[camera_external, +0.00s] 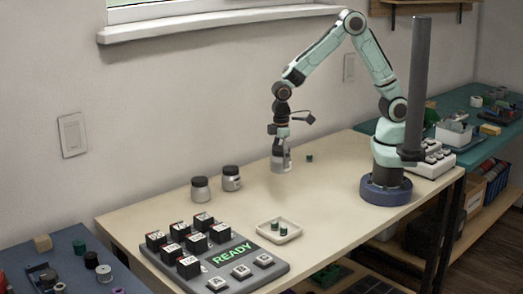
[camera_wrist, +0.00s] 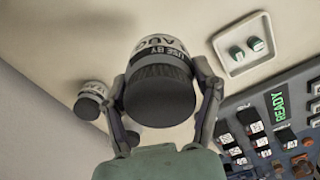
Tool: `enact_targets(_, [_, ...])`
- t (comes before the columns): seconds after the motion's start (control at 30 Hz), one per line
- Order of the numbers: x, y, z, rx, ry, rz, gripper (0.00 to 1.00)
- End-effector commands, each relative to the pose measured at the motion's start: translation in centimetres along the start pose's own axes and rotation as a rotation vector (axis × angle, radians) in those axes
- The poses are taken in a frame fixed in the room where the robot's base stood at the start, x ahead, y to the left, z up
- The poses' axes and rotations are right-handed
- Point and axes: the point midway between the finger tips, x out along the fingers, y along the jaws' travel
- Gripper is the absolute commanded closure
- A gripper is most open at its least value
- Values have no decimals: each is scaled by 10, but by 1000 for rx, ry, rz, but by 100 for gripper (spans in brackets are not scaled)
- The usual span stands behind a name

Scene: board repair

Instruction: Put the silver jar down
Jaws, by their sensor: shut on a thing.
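My gripper (camera_external: 281,149) is shut on the silver jar (camera_external: 282,164), above the bare wooden table (camera_external: 345,170). In the wrist view the held jar (camera_wrist: 160,92) fills the middle, its dark ribbed lid toward the camera. A finger of my gripper (camera_wrist: 163,88) presses on each side of it. A pale label band with "USE BY" and "AUG" shows past the lid. The exact height of the jar over the table is hard to tell.
Two dark-lidded jars (camera_external: 200,190) (camera_external: 231,178) stand near the wall. A shallow tray (camera_external: 296,233) holds two green pieces. Another green piece (camera_external: 309,158) lies behind. A panel reading "READY" (camera_external: 232,253) with several black blocks sits at the front left. The table's middle is clear.

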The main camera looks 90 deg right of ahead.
Motion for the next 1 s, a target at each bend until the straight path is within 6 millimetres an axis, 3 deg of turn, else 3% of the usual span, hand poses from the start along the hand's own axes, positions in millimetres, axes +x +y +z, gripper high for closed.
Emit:
enact_targets(0.2, [-13,-6,28,1,1,0,77])
enact_targets(0.47, [-12,-7,38,-62,-5,-2,77])
enact_targets(0.67, [-12,36,64,29,-9,-5,77])
enact_targets(0.9, [-16,97,110,271,-5,-4,77])
enact_targets(1.0, [-17,112,121,337,0,-2,77])
